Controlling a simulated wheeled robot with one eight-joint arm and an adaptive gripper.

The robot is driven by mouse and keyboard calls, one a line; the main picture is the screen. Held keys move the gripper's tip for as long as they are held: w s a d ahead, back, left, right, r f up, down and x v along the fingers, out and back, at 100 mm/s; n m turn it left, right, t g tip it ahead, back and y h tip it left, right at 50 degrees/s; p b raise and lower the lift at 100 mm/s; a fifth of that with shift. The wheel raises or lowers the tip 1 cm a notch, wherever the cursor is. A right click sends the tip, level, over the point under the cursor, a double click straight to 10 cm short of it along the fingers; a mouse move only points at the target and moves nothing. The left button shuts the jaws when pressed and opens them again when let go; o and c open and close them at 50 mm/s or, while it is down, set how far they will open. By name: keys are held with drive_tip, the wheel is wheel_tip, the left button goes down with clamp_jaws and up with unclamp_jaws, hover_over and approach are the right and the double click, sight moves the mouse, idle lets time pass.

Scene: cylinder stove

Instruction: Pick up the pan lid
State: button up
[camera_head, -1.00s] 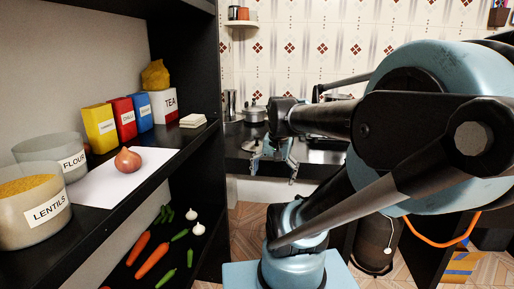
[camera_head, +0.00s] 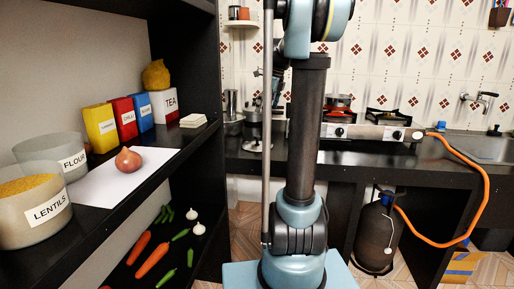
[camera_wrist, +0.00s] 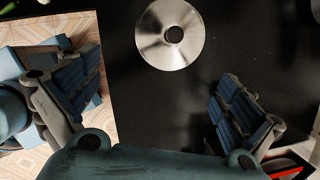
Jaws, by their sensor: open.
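The pan lid (camera_wrist: 169,34) is a round, shiny metal disc with a dark knob at its centre. It lies on the black countertop at the top middle of the wrist view. In the head view the lid (camera_head: 258,147) shows small on the counter, just left of my arm. My gripper (camera_wrist: 160,97) is open and empty, with its two ridged fingers wide apart. The lid lies beyond the fingertips in the picture and is not between them.
The stove (camera_head: 370,132) is to the right, with an orange hose and a gas cylinder (camera_head: 376,235). A loaded shelf (camera_head: 190,150) borders the left. Bare counter surrounds the lid.

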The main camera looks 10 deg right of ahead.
drive_tip(key=w+m, duration=0.1)
drive_tip(key=w, duration=0.1)
approach(257, 137)
drive_tip(key=shift+m, duration=0.3)
drive_tip(key=x, duration=0.3)
drive_tip(key=w+x, duration=0.1)
drive_tip(key=x, duration=0.1)
drive_tip(key=shift+d+f, duration=0.2)
drive_tip(key=shift+f, duration=0.1)
drive_tip(key=shift+w+x, duration=0.2)
drive_tip(key=shift+x, duration=2.45)
drive_tip(key=shift+r, duration=0.1)
drive_tip(key=c, duration=1.6)
